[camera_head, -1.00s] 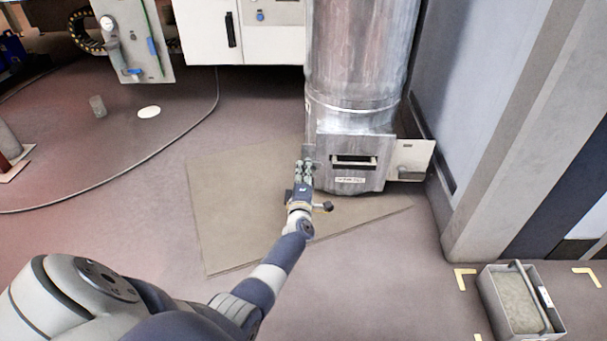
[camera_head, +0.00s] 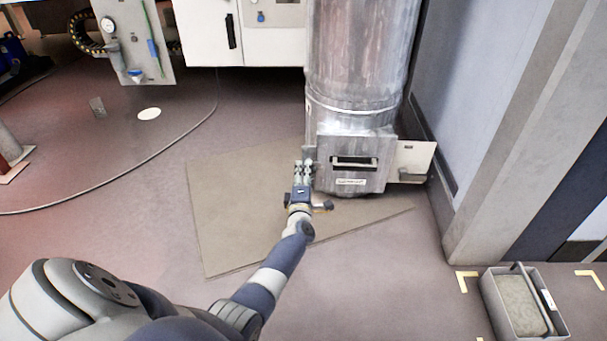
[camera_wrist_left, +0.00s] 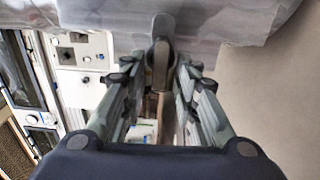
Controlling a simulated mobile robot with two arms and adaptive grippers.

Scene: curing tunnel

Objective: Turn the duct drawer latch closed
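The metal duct (camera_head: 357,60) stands upright, with the drawer front (camera_head: 330,175) low on its face. The drawer has a slot-shaped handle (camera_head: 354,162) and a pale label below it. My left gripper (camera_head: 303,166) is at the left edge of the drawer front. In the left wrist view a grey-brown lever, which looks like the latch (camera_wrist_left: 162,62), stands between my two spread fingers, with a visible gap on each side. In the head view my gripper hides the latch. My right gripper is not in view.
A small pale plate (camera_head: 413,158) sticks out to the right of the drawer. A flat brown floor sheet (camera_head: 235,210) lies under and left of the duct. A grey box (camera_head: 497,300) with a handle stands at the lower right. A wall post (camera_head: 500,150) rises at the right.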

